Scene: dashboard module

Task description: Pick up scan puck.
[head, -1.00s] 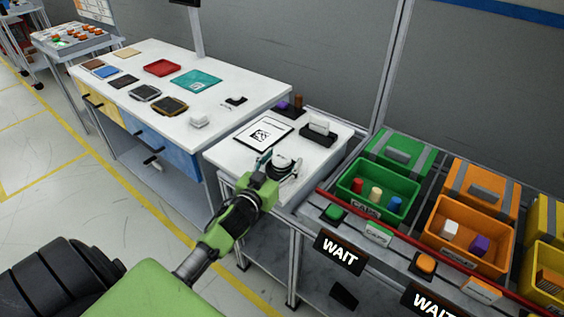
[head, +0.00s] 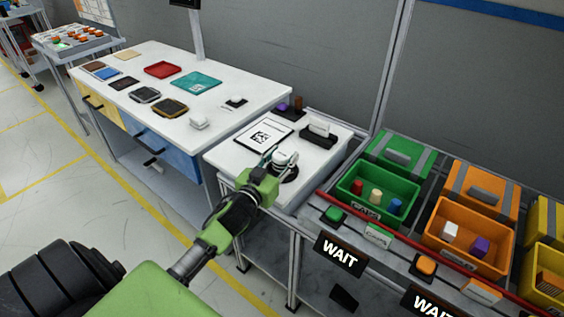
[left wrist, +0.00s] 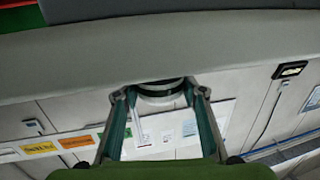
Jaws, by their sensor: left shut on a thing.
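The scan puck (head: 287,157) is a small white round piece with a dark band, over the white side table in the head view. My left gripper (head: 277,157) is shut on it. In the left wrist view the puck (left wrist: 161,88) sits between the two fingertips (left wrist: 157,94), partly cut off by a large grey surface in front. A dark round base (head: 289,174) shows just below the puck in the head view. The puck looks raised above this base, though the fingers hide part of the gap. My right gripper is not in view.
A sheet with a printed code (head: 263,137) and a black holder with a white block (head: 318,131) are close to the gripper on the side table (head: 232,160). Green (head: 352,190) and orange (head: 437,240) bins stand to the right. A larger white workbench (head: 225,108) is behind left.

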